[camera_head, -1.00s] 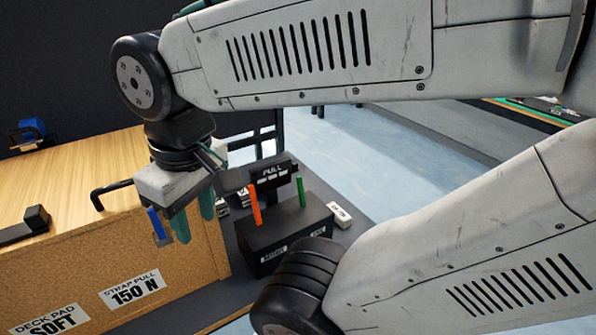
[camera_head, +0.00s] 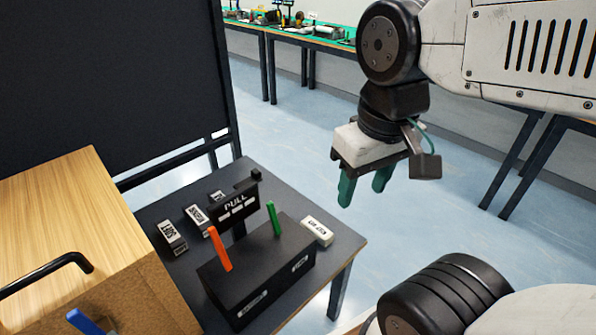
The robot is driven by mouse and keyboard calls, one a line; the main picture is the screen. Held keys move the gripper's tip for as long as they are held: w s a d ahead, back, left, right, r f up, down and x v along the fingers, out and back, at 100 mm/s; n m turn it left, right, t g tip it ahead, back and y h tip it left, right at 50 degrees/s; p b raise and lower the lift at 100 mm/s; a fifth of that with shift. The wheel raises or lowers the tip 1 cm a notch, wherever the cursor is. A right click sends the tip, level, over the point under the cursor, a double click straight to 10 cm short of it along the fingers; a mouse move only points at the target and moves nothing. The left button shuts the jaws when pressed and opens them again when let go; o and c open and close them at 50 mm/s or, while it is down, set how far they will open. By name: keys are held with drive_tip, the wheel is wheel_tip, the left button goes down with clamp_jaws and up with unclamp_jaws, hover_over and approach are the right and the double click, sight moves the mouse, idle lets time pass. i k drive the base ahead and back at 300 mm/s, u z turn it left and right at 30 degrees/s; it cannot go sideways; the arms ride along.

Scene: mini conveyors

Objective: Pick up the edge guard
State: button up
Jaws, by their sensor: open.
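No part is clearly marked as the edge guard, so I cannot tell which thing it is. A blue piece (camera_head: 83,321) shows at the bottom edge of the view, by the wooden box, and is mostly cut off. My gripper (camera_head: 363,189) has two green fingers pointing down. It is open and empty, in the air over the floor, to the right of the small table and apart from everything.
The wooden box (camera_head: 75,215) with a black handle (camera_head: 45,268) stands at left. The dark table (camera_head: 340,245) holds a black box (camera_head: 252,285) with orange and green levers, a PULL sign (camera_head: 236,205) and several small labelled blocks. A long bench (camera_head: 300,40) stands behind. Floor between is clear.

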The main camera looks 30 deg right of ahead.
sight(256, 174)
drive_tip(key=u, duration=0.45)
drive_tip(key=k, duration=1.25)
drive_tip(key=i, duration=0.35)
drive_tip(key=z, duration=0.8)
drive_tip(key=i, duration=1.4)
drive_tip(key=u, duration=0.5)
